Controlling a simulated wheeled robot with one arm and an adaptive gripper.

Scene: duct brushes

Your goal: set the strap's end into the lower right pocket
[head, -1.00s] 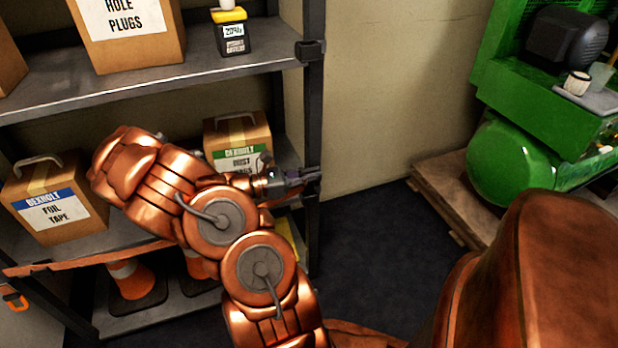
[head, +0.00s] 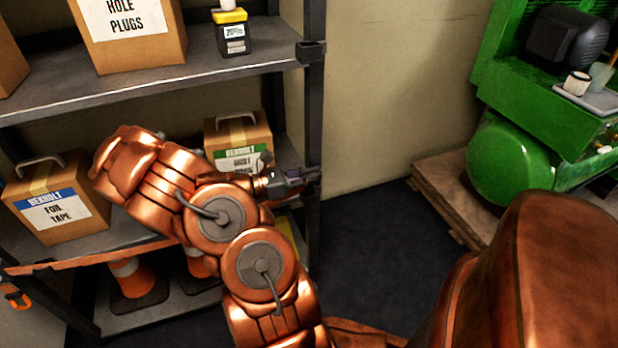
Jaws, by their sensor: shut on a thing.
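My gripper (head: 304,179) is at the right end of the middle shelf, in front of the dark right post (head: 314,120). It is shut on the strap's end, which is too small and covered to see clearly. An orange-brown strap (head: 85,257) runs along the front of the middle shelf from the left and passes behind my arm. A dark pocket (head: 311,51) sits on the right post at the upper shelf. The lower right pocket is hidden or merged with my gripper, so I cannot tell whether the strap's end is inside it.
A foil tape box (head: 50,205) and another box (head: 240,135) stand on the middle shelf. A hole plugs box (head: 130,45) and a yellow-topped black container (head: 231,36) stand above. Traffic cones (head: 135,280) are below.

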